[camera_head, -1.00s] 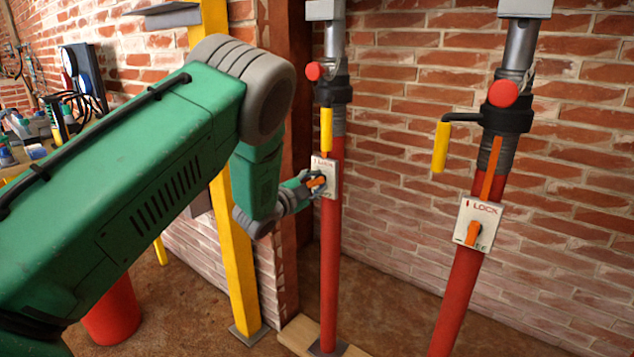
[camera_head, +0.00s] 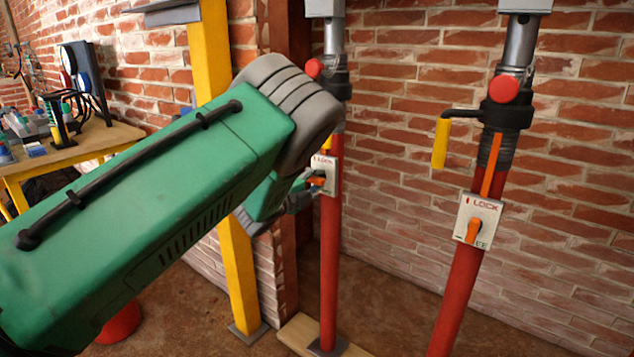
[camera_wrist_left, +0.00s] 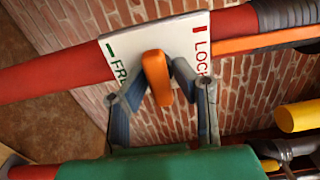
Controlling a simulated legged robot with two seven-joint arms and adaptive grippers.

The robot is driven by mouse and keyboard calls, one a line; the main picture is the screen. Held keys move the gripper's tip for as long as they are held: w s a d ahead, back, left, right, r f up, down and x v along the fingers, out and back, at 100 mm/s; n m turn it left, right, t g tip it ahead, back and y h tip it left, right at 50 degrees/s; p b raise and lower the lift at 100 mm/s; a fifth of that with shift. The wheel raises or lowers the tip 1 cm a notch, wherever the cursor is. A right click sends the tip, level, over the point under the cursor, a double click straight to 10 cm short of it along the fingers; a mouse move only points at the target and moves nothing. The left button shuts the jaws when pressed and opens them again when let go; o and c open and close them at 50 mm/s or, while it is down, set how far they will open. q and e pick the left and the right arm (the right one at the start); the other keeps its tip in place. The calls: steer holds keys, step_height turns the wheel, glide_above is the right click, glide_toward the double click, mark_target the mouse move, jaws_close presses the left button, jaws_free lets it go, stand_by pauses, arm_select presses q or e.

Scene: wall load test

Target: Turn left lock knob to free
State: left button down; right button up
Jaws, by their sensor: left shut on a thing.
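The left lock knob (camera_head: 318,181) is orange and sits on a white plate (camera_head: 328,162) on the left red post. In the left wrist view the knob (camera_wrist_left: 157,75) lies between the green FREE mark and the red LOCK mark, roughly across the post. My left gripper (camera_head: 306,185) is at this plate, its lower part hidden behind my green arm. In the left wrist view its two fingers (camera_wrist_left: 154,78) straddle the knob, one on each side, and are shut on it. My right gripper is in neither view.
A second red post to the right carries its own lock plate (camera_head: 478,221), an orange knob and a yellow-handled crank (camera_head: 440,144). A yellow column (camera_head: 238,270) stands left of the left post. A workbench (camera_head: 90,140) is at far left. Brick wall is behind.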

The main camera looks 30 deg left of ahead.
arm_select(q)
steer(key=shift+s+d+f, duration=0.1)
steer(key=shift+s+f, duration=0.05)
steer(key=shift+f, duration=0.3)
steer(key=c, duration=1.5)
jaws_free()
steer(key=shift+r, duration=0.1)
steer(key=shift+r, duration=0.15)
steer(key=s, duration=0.8)
steer(key=s+a, duration=0.1)
steer(key=s, duration=0.2)
steer(key=shift+s, duration=0.4)
